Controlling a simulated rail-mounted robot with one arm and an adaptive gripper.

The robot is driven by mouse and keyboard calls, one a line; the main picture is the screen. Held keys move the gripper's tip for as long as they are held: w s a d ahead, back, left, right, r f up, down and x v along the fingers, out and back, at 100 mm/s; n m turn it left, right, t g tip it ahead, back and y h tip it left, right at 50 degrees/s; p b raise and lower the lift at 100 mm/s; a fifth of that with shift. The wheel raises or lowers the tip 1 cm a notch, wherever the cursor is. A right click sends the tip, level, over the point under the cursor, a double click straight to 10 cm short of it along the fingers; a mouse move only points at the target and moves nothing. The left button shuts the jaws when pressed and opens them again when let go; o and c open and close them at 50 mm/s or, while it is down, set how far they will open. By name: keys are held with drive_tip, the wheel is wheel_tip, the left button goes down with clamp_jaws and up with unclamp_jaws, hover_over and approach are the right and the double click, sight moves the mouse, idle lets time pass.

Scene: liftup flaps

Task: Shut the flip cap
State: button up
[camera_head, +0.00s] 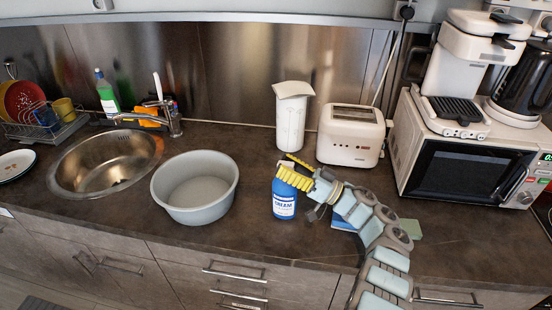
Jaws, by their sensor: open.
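A blue bottle (284,205) with a white label stands upright on the dark counter. My gripper (291,168), with yellow ribbed fingers, is open at the top of this bottle, coming from the right. The near finger covers most of the bottle's top, so the flip cap is hidden and I cannot tell how far it is open. I cannot tell whether the fingers touch the bottle.
A grey basin (222,207) stands left of the bottle. A white canister (291,120) and a toaster (350,135) stand behind. A microwave (464,165) is at the right. A blue item (342,222) and a green item (411,229) lie partly behind my arm.

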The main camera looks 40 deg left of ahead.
drive_tip(key=shift+x, duration=1.35)
drive_tip(key=shift+w, duration=0.1)
clamp_jaws()
